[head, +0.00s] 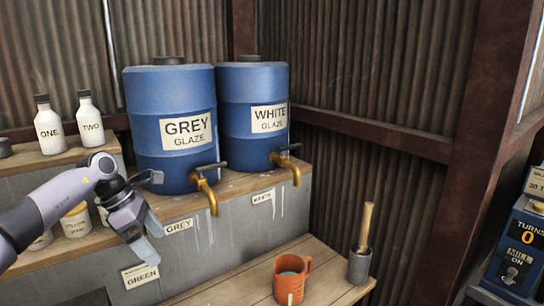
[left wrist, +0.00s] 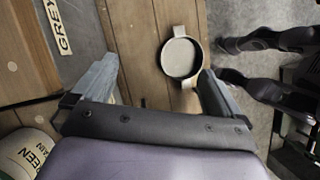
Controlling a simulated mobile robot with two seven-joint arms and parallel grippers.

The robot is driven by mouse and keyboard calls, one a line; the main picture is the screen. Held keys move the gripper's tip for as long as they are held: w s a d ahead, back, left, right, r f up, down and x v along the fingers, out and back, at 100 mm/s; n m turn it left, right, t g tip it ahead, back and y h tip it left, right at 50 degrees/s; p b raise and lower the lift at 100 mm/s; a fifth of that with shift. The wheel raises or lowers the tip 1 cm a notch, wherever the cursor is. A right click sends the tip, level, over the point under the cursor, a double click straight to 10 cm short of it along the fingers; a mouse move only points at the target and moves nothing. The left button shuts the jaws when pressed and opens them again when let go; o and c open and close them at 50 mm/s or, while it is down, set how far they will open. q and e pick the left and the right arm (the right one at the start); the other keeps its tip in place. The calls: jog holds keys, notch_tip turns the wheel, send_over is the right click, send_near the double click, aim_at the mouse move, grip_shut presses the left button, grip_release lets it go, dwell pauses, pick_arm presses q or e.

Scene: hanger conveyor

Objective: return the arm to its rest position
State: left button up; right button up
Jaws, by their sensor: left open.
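My left gripper (head: 150,228) is open and empty in the head view, in the air in front of the stepped shelf, below and left of the grey glaze barrel. Its two fingers stand apart in the left wrist view (left wrist: 157,75), with nothing gripped. My right gripper does not show.
Blue barrels, grey (head: 170,130) and white (head: 252,112), have brass taps jutting forward. White bottles (head: 48,127) and small jars (head: 75,221) stand at left. A grey pot (head: 360,266) with a wooden handle and a mill control box (head: 515,250) are at right.

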pick_arm(q)
jog(key=s+d+f+n+t+h, duration=0.2)
jog(key=s+d+f+n+h, duration=0.15)
jog(key=d, duration=0.45)
jog(key=s+d+f+n+t+h, duration=0.1)
jog(key=s+d+f+n+h, duration=0.1)
jog(key=d+n+h, duration=0.45)
jog(key=s+d+f+n+t+h, duration=0.2)
jog(key=s+d+f, duration=0.1)
jog(key=d, duration=0.7)
jog(key=s+a+f+n+t+y, duration=0.1)
jog(key=s+a+f+n+y, duration=0.3)
jog(key=n, duration=0.8)
jog(key=s+a+f+n+t+y, duration=0.2)
jog(key=s+a+f+n+y, duration=0.3)
jog(key=s+f+n, duration=0.3)
jog(key=s+a+f+n+t+y, duration=0.1)
jog(key=s+a+f+n+y, duration=0.4)
jog(key=s+n, duration=0.4)
jog(key=f+n, duration=0.1)
jog(key=n, duration=0.5)
jog(key=shift+s+a+f+n+y, duration=0.25)
jog(key=shift+f+n+y, duration=0.05)
